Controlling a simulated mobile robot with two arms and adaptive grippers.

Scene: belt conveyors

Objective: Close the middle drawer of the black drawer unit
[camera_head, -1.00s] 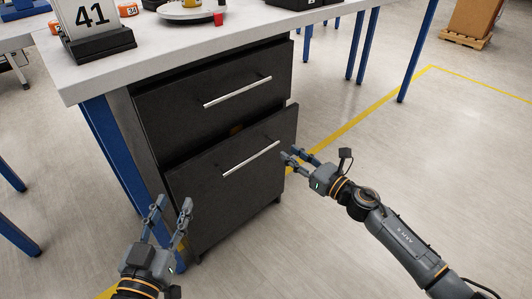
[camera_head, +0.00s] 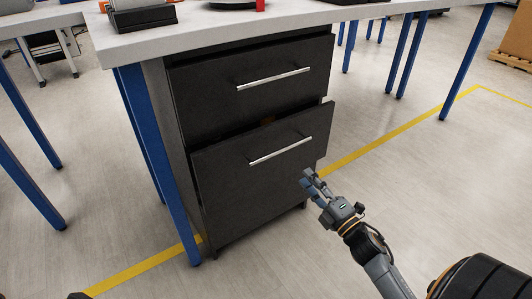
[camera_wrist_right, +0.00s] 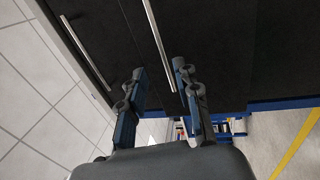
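The black drawer unit (camera_head: 172,140) stands under the white-topped table. Two drawer fronts with silver bar handles show: an upper one (camera_head: 220,95) and a lower one (camera_head: 235,190). The lower front sticks out, leaving a dark gap above it with a small orange spot inside. The upper front also seems slightly forward. I cannot tell which front is the middle drawer. My right gripper (camera_head: 308,180) is by the lower front's right edge; contact is unclear. In the right wrist view its fingers (camera_wrist_right: 160,90) are apart and empty, with dark fronts and two handles ahead.
The table top (camera_head: 200,32) overhangs the unit, with a blue leg (camera_head: 155,150) close on its left. More blue legs stand at the left and back right. The floor in front and to the right is open, crossed by a yellow line (camera_head: 385,129).

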